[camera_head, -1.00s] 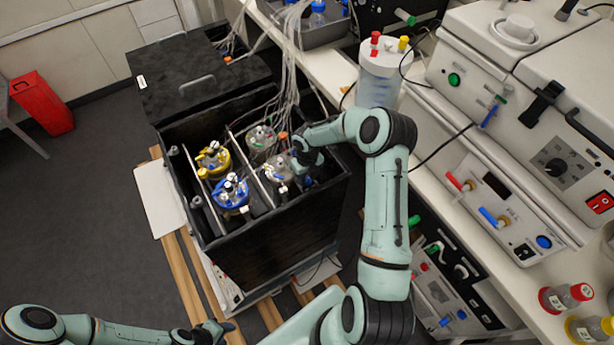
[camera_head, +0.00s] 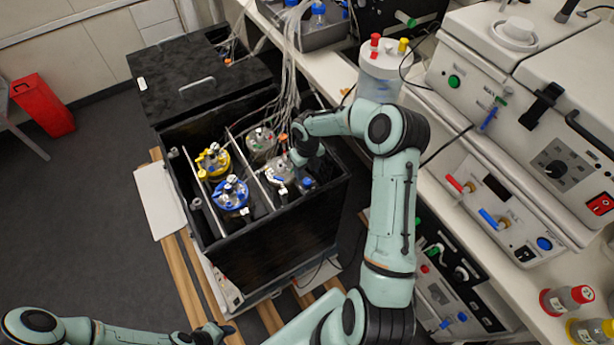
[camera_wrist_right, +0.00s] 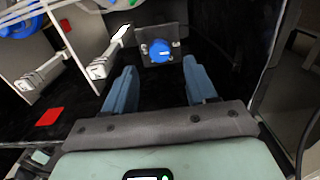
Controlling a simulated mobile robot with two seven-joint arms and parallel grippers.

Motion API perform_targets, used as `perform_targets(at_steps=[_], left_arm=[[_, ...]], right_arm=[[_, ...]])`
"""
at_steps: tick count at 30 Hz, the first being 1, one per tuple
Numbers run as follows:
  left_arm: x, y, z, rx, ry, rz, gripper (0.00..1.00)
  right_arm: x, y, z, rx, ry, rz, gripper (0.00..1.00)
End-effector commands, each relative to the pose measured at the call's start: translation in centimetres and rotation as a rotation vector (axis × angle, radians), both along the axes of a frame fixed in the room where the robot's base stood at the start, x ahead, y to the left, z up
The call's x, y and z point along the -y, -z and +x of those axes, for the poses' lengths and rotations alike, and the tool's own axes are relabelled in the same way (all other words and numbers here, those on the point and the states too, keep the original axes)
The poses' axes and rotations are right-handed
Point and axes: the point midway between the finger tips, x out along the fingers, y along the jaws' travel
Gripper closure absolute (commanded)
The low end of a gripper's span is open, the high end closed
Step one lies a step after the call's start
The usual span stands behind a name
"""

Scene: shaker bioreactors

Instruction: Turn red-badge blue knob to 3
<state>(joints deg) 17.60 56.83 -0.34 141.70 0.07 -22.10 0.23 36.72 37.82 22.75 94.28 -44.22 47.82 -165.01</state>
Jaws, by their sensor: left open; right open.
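A blue knob (camera_wrist_right: 159,50) with a short white mark sits on a grey plate inside the black box; a small blue part at the box's right side in the head view (camera_head: 307,182) appears to be it. A red square (camera_wrist_right: 48,117) lies on a dark surface left of my fingers; I cannot tell whether it is the knob's badge. My right gripper (camera_wrist_right: 160,86) is open and empty, its two blue fingers apart with the knob beyond and between them. In the head view it (camera_head: 297,160) is at the box's right part. My left gripper (camera_head: 218,331) is low, away from the box.
The black box (camera_head: 260,240) holds several vessels with coloured rings, among them a yellow one (camera_head: 213,162) and a blue one (camera_head: 231,194). Tubes rise behind them. White rods (camera_wrist_right: 108,65) stand left of my right fingers. Box walls are close around.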

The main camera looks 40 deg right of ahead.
Motion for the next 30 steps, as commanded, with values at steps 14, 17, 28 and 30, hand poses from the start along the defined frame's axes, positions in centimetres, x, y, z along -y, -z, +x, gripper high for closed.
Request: perform_targets(at_steps=[14,17,28,30], left_arm=[[0.0,0.0,0.0,0.000,0.000,0.000,0.57],[0.0,0.0,0.0,0.000,0.000,0.000,0.57],[0.0,0.0,0.0,0.000,0.000,0.000,0.57],[0.0,0.0,0.0,0.000,0.000,0.000,0.57]], right_arm=[[0.0,-7.7,0.1,0.002,-0.001,0.000,0.43],[0.0,-8.0,0.0,0.001,-0.002,0.000,0.43],[0.0,-7.9,0.1,0.001,-0.001,0.000,0.43],[0.0,-7.9,0.1,0.001,-0.001,0.000,0.43]])
